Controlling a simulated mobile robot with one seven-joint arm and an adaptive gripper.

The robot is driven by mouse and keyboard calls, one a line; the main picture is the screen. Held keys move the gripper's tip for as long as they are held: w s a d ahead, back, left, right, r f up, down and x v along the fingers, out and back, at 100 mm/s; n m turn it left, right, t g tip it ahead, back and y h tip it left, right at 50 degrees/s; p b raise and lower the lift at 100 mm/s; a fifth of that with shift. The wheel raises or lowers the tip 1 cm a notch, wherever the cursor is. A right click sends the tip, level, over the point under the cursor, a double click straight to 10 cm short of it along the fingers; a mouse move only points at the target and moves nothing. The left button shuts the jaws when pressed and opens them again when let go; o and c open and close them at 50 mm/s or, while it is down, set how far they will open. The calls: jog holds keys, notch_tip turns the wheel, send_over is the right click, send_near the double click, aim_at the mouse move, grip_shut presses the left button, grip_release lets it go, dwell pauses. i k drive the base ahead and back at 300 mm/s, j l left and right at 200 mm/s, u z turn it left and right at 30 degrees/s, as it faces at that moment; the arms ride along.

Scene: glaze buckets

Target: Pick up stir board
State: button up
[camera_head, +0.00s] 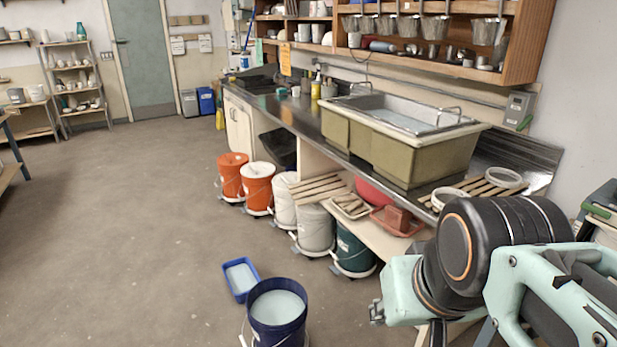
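I cannot single out a stir board for certain. Pale wooden slats (318,187) lie side by side on the low shelf under the counter, above the white buckets. More wooden slats (476,188) lie on the counter top at the right. A dark blue bucket (277,335) of pale glaze stands on the floor at the bottom, with a blue tray (234,290) of pale liquid beside it. Mint and black parts of my arm fill the lower right and hide what lies behind them. I see no fingertips of my gripper.
The counter (300,128) carries a large sink basin (400,140). Below it stand orange-red buckets (231,176), white buckets (315,232) and a dark green bucket (352,250). A wooden shelf (440,62) with metal pails hangs above. The floor at left is clear.

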aim_at(318, 198)
jog(key=j+u, duration=0.25)
jog(key=u, duration=0.15)
jog(key=i+j+u, duration=0.1)
jog(key=j, duration=0.3)
jog(key=i+j+u, duration=0.1)
jog(key=j, duration=0.25)
jog(key=i+j+u, duration=0.45)
jog(key=i+j, duration=0.15)
jog(key=i+j+u, duration=0.25)
jog(key=i, duration=0.3)
jog(key=i+u, duration=0.2)
jog(key=i, duration=0.3)
jog(key=i+z, duration=0.25)
jog(key=i, duration=0.3)
jog(key=i+j+z, duration=0.2)
jog(key=i, duration=0.4)
jog(key=i+z, duration=0.4)
jog(key=i, duration=0.75)
jog(key=i+z, duration=0.15)
jog(key=i, duration=0.45)
jog(key=i+j+z, duration=0.15)
jog(key=i, duration=0.4)
jog(key=i+z, duration=0.9)
